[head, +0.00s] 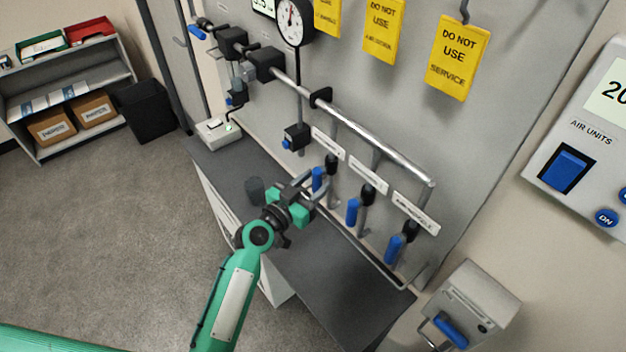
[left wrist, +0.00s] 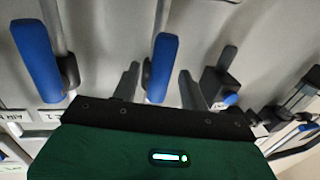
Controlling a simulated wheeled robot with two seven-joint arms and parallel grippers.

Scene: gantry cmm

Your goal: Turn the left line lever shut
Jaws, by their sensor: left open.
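Three blue levers hang down from black valves on the wall panel, below a long silver pipe. The left lever (head: 318,178) is beside the middle lever (head: 352,211) and the right lever (head: 394,248). My left gripper (head: 313,187) is at the left lever, with its fingers open. In the left wrist view, the left lever (left wrist: 161,66) shows between the two grey fingers (left wrist: 158,88), with a gap on each side; I cannot tell whether it is touched. Another blue lever (left wrist: 37,60) stands to the left there. My right gripper is out of view.
A round gauge (head: 292,22) and yellow tags (head: 458,57) are on the panel. A grey box with a blue handle (head: 451,330) is at lower right. The floor at left is clear.

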